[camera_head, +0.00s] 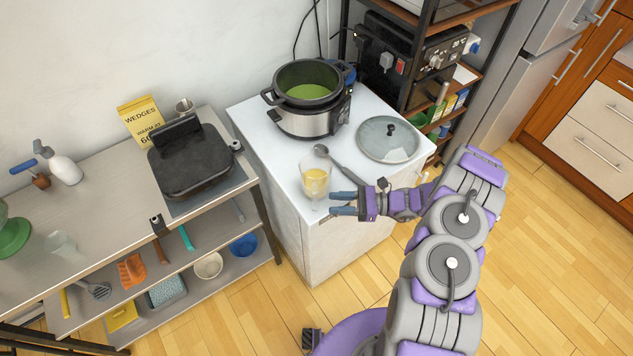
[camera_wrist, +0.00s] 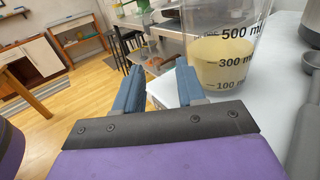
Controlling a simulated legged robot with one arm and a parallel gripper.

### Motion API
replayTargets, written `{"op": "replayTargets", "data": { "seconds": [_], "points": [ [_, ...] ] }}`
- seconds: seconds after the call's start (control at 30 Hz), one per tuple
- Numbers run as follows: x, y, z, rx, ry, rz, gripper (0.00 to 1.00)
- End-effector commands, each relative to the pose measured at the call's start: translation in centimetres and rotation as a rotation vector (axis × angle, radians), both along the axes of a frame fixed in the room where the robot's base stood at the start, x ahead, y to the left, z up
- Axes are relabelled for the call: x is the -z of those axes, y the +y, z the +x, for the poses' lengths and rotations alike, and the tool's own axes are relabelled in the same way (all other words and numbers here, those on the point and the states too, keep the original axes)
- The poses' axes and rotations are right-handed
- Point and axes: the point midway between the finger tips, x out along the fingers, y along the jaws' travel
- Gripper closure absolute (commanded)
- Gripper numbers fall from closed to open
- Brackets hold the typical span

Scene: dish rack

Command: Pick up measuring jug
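The measuring jug (camera_head: 316,181) is clear and holds yellow liquid. It stands upright near the front edge of the white cabinet top. In the wrist view the jug (camera_wrist: 222,62) shows volume marks and stands just beyond and to the right of my fingers. My gripper (camera_head: 343,203) is at the jug's right side in the head view, its two blue fingers apart. In the wrist view my gripper (camera_wrist: 158,88) is open, with nothing between the fingertips. The jug looks very close to the right finger; I cannot tell whether they touch.
A ladle (camera_head: 343,163) lies right behind the jug. A slow cooker (camera_head: 305,97) with green contents and a glass lid (camera_head: 388,139) share the white top (camera_head: 262,125). A steel table (camera_head: 105,195) with a black grill (camera_head: 190,160) stands to the left.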

Motion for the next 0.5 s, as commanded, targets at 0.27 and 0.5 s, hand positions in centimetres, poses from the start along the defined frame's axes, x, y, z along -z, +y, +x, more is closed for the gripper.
{"op": "replayTargets", "data": {
  "seconds": [0.27, 0.5],
  "points": [
    [0.0, 2.1, 0.0, -0.001, -0.001, -0.001, 0.61],
    [-0.1, 5.3, -0.7, -0.002, -0.001, -0.002, 0.61]
  ]
}}
